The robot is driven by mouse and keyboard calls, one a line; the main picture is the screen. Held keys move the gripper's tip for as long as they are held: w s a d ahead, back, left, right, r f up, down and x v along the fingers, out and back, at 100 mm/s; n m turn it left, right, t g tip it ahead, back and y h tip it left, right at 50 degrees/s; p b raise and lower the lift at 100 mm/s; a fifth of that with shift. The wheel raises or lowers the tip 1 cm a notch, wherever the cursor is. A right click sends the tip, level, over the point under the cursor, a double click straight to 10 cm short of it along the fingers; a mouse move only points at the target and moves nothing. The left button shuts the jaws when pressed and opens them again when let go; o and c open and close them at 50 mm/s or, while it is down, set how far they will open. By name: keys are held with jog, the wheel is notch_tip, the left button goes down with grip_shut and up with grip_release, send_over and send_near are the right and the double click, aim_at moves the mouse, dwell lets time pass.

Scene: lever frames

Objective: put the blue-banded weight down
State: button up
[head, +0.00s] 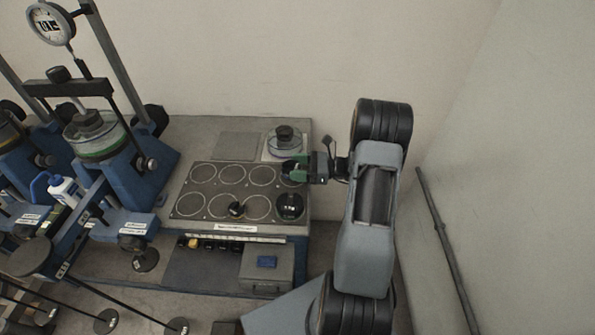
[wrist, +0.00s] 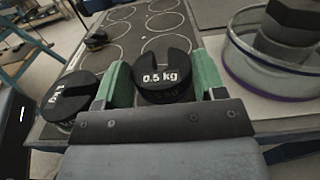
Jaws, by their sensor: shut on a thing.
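My gripper (head: 296,171) is over the right end of the dark board with ring outlines (head: 208,206). In the wrist view, my gripper (wrist: 163,82) has its green jaws shut on a black slotted weight (wrist: 166,88) marked 0.5 kg. I see no blue band on this weight from here. Its underside is hidden, so I cannot tell whether it touches the board. In the head view the jaws mostly cover it, near the far right ring.
A larger black weight (head: 290,206) sits on the near right ring; it also shows left of my jaws in the wrist view (wrist: 68,96). A small black weight (head: 236,208) sits left of it. A clear dish (head: 285,146) holding a dark block stands just behind. Several rings are empty.

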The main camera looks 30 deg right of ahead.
jog(key=shift+f, duration=1)
jog(key=shift+f, duration=0.1)
